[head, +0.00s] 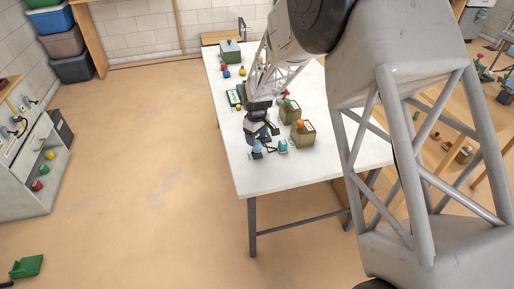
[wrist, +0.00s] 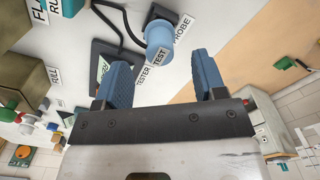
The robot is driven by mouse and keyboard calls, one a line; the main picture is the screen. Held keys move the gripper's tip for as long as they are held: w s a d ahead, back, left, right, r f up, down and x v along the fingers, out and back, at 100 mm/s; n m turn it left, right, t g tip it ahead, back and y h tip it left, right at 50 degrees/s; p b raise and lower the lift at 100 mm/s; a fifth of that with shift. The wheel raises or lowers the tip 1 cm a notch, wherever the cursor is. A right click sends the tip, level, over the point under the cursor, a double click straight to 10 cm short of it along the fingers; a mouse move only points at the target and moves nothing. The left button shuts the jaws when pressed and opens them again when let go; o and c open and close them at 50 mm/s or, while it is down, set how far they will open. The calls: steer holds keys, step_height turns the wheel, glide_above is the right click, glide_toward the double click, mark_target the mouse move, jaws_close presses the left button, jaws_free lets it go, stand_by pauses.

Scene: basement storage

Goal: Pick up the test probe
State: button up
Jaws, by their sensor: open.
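The test probe (wrist: 160,35) is a blue cylinder with TEST and PROBE labels and a dark end. In the wrist view it lies just beyond my fingertips, near the middle of the gap. In the head view the test probe (head: 257,149) shows as a small blue shape near the table's front left edge. A dark tester (wrist: 110,62), joined to a black cable, lies beside it, partly behind my left finger. My gripper (wrist: 159,61) is open, with blue fingers apart and nothing between them. In the head view my gripper (head: 261,137) is low over the white table.
A teal item (head: 283,146) stands right of the probe. Two olive boxes (head: 303,132) with coloured tops stand further right and back; one labelled FULL shows in the wrist view (wrist: 25,85). The white table (head: 270,178) is bare at its front. Floor is open to the left.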

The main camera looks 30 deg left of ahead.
mark_target(257, 142)
steer(key=shift+f, duration=2.1)
steer(key=shift+c, duration=0.3)
steer(key=c, duration=1)
